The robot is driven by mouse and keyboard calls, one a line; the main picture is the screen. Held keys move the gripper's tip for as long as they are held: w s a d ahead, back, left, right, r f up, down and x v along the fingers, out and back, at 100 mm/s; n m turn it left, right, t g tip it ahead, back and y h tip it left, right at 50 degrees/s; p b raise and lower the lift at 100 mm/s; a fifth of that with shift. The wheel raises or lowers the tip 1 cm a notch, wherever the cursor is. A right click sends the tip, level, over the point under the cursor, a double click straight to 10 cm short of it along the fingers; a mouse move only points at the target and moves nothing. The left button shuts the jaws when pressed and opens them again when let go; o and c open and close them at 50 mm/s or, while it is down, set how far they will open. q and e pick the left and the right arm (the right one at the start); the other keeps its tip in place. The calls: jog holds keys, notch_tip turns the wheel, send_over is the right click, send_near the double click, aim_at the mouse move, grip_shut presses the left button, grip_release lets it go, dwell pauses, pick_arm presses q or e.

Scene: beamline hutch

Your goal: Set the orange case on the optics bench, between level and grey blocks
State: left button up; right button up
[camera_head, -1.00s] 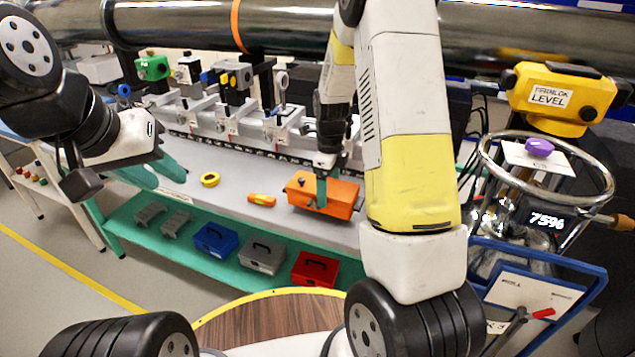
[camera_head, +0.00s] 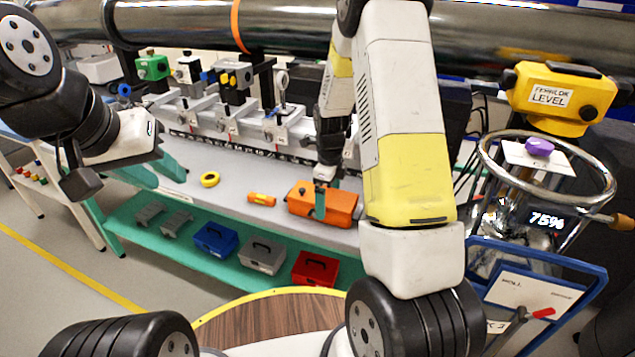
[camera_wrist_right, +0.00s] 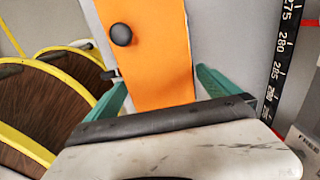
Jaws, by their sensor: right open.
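The orange case (camera_head: 338,204) is on the grey-topped optics bench (camera_head: 225,180) near its front edge, partly behind my right arm. My right gripper (camera_head: 321,198) is over the case, pointing down. In the right wrist view the case (camera_wrist_right: 155,60) lies between the two teal fingers of my right gripper (camera_wrist_right: 160,92), which are apart. A small orange and yellow piece (camera_head: 262,199), perhaps the level, lies left of the case. I cannot make out grey blocks on the bench right of the case; my arm hides that part. My left gripper (camera_head: 153,170) is open and empty at the bench's left end.
A rail with optical mounts (camera_head: 228,125) runs along the back. Blue (camera_head: 215,239), grey (camera_head: 262,255) and red (camera_head: 315,269) cases stand on the lower shelf. A yellow instrument marked LEVEL (camera_head: 560,97) stands at right.

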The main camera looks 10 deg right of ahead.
jog(key=s+r+n+t+y, duration=0.1)
jog(key=s+r+n, duration=0.15)
jog(key=r, duration=0.75)
jog(key=s+r+n, duration=0.2)
jog(key=r+n, duration=0.1)
jog(key=r, duration=0.7)
jog(key=s+a+r+n+t, duration=0.1)
jog(key=s+r+n, duration=0.2)
jog(key=s+n, duration=0.3)
jog(key=s+a+r+n+t, duration=0.1)
jog(key=s+r+n+t, duration=0.1)
jog(key=s+n, duration=0.4)
jog(key=s+a+r+n+t+y, duration=0.1)
jog(key=s+r+n+t, duration=0.1)
jog(key=s+r+n, duration=0.2)
jog(key=shift+s+a+n, duration=0.35)
jog(key=shift+s+n, duration=1)
jog(key=shift+n, duration=0.6)
